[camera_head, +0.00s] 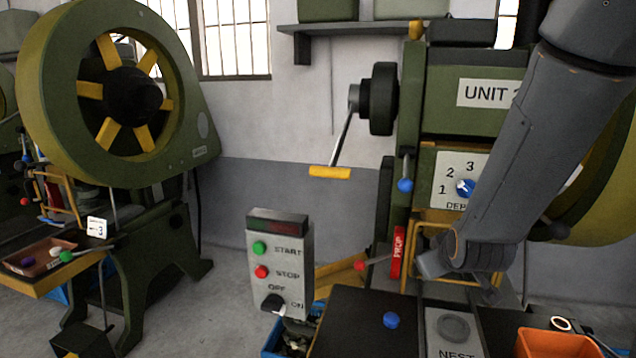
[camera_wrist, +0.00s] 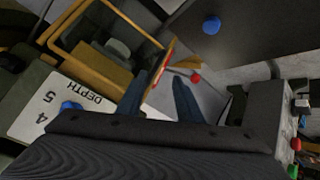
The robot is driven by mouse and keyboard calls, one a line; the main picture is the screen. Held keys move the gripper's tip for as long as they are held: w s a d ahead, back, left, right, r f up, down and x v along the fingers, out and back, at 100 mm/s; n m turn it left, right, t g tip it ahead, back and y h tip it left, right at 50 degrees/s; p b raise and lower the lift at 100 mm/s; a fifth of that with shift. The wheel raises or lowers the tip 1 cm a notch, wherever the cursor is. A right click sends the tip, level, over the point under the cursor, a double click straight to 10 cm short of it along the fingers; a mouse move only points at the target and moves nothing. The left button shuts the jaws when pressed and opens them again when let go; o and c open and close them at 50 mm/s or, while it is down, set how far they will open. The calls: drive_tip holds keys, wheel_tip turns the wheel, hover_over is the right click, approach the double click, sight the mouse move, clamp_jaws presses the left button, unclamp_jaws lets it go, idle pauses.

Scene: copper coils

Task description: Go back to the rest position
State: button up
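My arm comes down from the top right of the head view, in front of the green press marked UNIT (camera_head: 470,105). My gripper (camera_head: 462,278) hangs in front of the press's yellow guard frame. In the wrist view its two fingers (camera_wrist: 160,98) are spread apart with a gap between them, and I see nothing held. The red PROP piece (camera_head: 397,252) stands upright just left of the gripper in the head view. In the wrist view a red-orange strip (camera_wrist: 163,66), likely that piece, shows beyond the gap. My forearm partly covers the depth dial plate (camera_head: 449,165).
A control box (camera_head: 282,262) with START and STOP buttons stands left of the press. A dark table (camera_head: 365,325) with a blue knob, a NEST plate (camera_head: 453,330) and an orange bin (camera_head: 553,344) lie below the gripper. A lever with a yellow handle (camera_head: 330,172) sticks out left.

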drive_tip(key=s+a+f+m+g, duration=0.1)
drive_tip(key=s+a+g, duration=0.1)
drive_tip(key=s, duration=0.4)
drive_tip(key=s+a+f+m+g+y, duration=0.1)
drive_tip(key=s+a+f+g, duration=0.1)
drive_tip(key=s, duration=0.5)
drive_tip(key=s+a+f+m+g, duration=0.1)
drive_tip(key=s+a+g, duration=0.2)
drive_tip(key=s+g, duration=0.2)
drive_tip(key=shift+s+a+f+m, duration=0.15)
drive_tip(key=shift+s+f+m, duration=0.15)
drive_tip(key=shift+s, duration=0.5)
